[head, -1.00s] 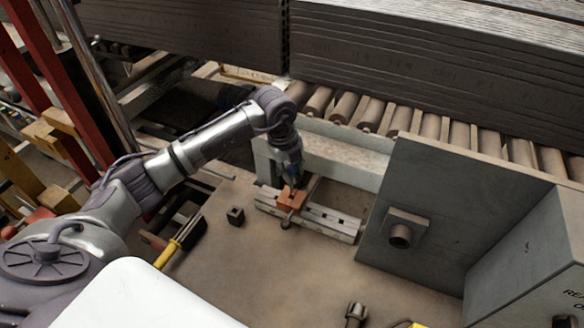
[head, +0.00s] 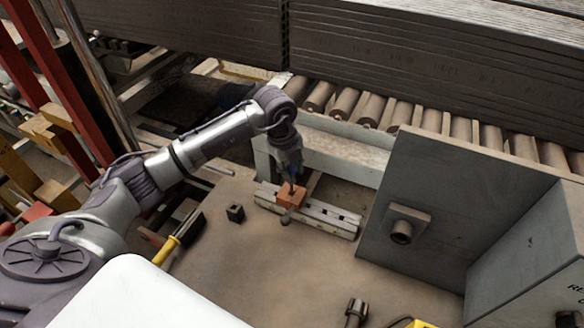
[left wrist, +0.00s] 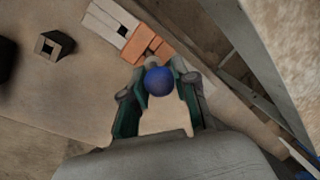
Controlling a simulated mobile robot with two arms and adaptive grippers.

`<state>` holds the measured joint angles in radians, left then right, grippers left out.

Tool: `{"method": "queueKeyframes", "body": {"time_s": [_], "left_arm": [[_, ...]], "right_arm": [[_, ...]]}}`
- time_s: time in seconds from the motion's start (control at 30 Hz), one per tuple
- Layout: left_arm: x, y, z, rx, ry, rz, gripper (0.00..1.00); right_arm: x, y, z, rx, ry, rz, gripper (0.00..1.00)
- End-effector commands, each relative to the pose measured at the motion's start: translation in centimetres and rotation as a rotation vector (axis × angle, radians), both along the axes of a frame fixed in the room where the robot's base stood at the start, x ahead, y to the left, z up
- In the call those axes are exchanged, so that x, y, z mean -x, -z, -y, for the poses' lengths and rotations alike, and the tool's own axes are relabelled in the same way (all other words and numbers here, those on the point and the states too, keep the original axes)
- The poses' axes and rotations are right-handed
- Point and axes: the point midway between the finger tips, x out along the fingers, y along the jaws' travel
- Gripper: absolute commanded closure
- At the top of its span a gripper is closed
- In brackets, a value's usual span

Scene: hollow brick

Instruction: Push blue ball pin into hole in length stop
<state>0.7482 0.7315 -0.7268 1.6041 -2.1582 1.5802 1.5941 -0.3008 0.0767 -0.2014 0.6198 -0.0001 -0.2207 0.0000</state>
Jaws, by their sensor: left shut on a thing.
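The length stop is an orange block (head: 290,197) on a pale slotted rail (head: 330,218) on the table; it also shows at the top of the left wrist view (left wrist: 122,47). My left gripper (head: 292,182) points down right at the block. In the left wrist view its two green-grey fingers (left wrist: 160,95) are shut around the blue ball pin (left wrist: 159,81). A short grey part shows between the ball and the orange block. The hole is hidden, and I cannot tell how deep the pin sits. My right gripper is not in view.
A small dark hollow cube (head: 235,213) stands left of the rail. A grey metal plate (head: 455,200) with a tube stub rises at the right. A roller conveyor (head: 375,108) runs behind. A yellow-handled tool (head: 168,248) lies at left.

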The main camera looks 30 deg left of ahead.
Motion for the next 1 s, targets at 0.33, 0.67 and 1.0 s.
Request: {"method": "queueKeyframes", "body": {"time_s": [0.33, 0.67, 1.0], "left_arm": [[0.0, 0.7, 0.0, 0.0, 0.0, 0.0, 1.0], [0.0, 1.3, 0.0, 0.0, 0.0, 0.0, 1.0], [0.0, 1.9, 0.0, 0.0, 0.0, 0.0, 1.0]], "right_arm": [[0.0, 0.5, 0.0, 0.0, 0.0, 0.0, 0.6], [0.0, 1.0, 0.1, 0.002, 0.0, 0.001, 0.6], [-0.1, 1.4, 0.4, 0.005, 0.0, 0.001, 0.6]]}}
